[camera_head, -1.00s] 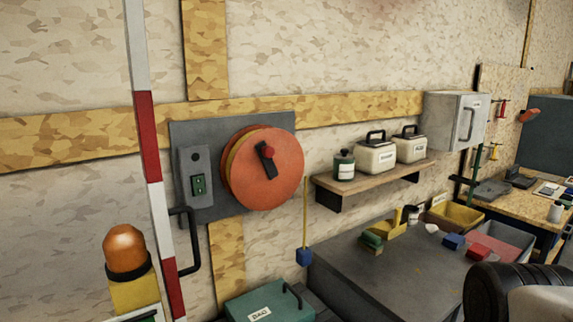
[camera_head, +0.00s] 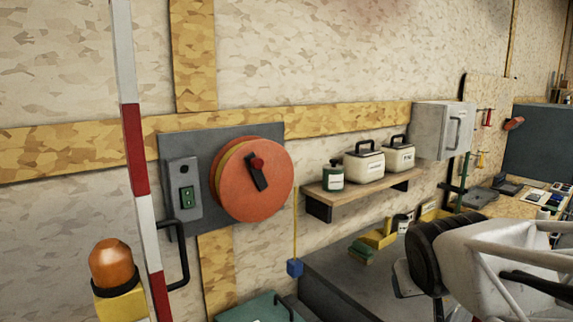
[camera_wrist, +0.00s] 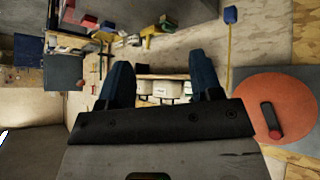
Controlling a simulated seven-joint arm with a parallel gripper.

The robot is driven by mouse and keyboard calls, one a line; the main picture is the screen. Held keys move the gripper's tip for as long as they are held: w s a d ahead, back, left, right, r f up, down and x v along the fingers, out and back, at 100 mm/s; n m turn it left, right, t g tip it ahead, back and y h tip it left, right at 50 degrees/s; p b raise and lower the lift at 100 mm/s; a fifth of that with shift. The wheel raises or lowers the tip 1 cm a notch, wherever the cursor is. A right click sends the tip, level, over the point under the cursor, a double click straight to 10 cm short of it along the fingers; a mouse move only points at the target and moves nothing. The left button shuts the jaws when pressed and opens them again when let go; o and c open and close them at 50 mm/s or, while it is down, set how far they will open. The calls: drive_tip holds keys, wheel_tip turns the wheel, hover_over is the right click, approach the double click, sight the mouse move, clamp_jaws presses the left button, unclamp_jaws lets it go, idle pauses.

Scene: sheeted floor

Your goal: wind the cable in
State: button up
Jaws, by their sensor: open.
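The cable reel (camera_head: 240,197) is an orange-red disc on a grey wall plate. Its black crank arm (camera_head: 259,180) carries a red knob (camera_head: 257,162) at the upper end. A yellow cable (camera_head: 295,225) hangs straight down at the reel's right side, with a blue block (camera_head: 295,268) at its lower end. The wrist view is turned over: the reel (camera_wrist: 258,95) is at the right, with the cable (camera_wrist: 229,55) and block (camera_wrist: 230,15) above it. My gripper (camera_wrist: 160,78) is open and empty, with two dark blue fingers apart, well away from the reel.
A shelf (camera_head: 360,192) with several containers projects right of the reel. A grey bench (camera_head: 335,275) stands below it. A red-white pole (camera_head: 140,175), a black handle (camera_head: 182,255) and an orange beacon (camera_head: 110,262) are at the left. A grey cabinet (camera_head: 430,130) hangs at the right.

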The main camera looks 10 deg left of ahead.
drive_tip(key=w+a+r+n+t+y, duration=0.1)
drive_tip(key=w+a+r+n+t, duration=0.1)
drive_tip(key=w+a+r, duration=0.3)
drive_tip(key=n+t+y, duration=0.3)
drive_tip(key=n+y, duration=0.6)
drive_tip(key=y, duration=0.3)
approach(259, 164)
drive_tip(key=x, duration=0.3)
drive_tip(key=shift+w, duration=0.15)
drive_tip(key=shift+x, duration=3.7)
drive_tip(key=shift+a, duration=0.1)
clamp_jaws()
